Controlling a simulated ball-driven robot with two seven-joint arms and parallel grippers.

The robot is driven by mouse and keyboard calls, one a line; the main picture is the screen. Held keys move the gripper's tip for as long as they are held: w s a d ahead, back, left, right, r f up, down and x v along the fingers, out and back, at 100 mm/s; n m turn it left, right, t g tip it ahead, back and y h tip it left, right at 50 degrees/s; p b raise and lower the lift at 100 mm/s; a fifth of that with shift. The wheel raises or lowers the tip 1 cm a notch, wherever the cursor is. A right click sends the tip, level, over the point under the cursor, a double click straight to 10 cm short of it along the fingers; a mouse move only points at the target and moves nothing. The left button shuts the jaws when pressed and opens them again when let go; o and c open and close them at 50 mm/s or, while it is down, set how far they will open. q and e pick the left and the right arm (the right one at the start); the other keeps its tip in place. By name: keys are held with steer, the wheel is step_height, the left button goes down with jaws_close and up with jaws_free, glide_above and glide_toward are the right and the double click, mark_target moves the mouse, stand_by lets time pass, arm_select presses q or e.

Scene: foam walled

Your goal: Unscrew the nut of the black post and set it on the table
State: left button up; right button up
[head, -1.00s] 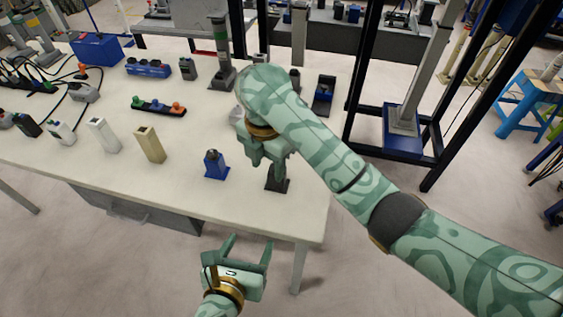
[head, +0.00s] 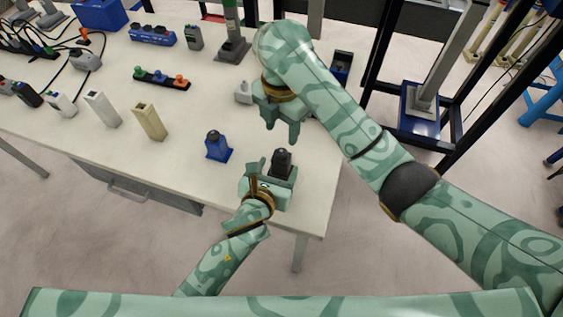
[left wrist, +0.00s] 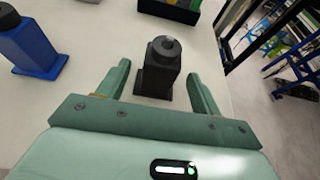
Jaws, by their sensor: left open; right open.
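The black post (head: 282,165) stands upright near the table's right front corner. A dark round nut (left wrist: 166,45) is on its top; the post also shows in the left wrist view (left wrist: 158,75). My left gripper (head: 273,178) is low at the post's near side. Its fingers are open, one on each side of the post, with gaps visible in the left wrist view. My right gripper (head: 281,132) is open and empty, above and beyond the post, pointing down. The nut's thread is hidden.
A blue post (head: 217,148) with a dark top stands left of the black post. Beige (head: 150,122) and white (head: 102,109) posts stand farther left. A small grey object (head: 243,92) is behind my right gripper. The table (head: 190,185) is clear between the blue and beige posts.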

mark_target(279, 166)
arm_select(q)
steer(key=x, duration=0.4)
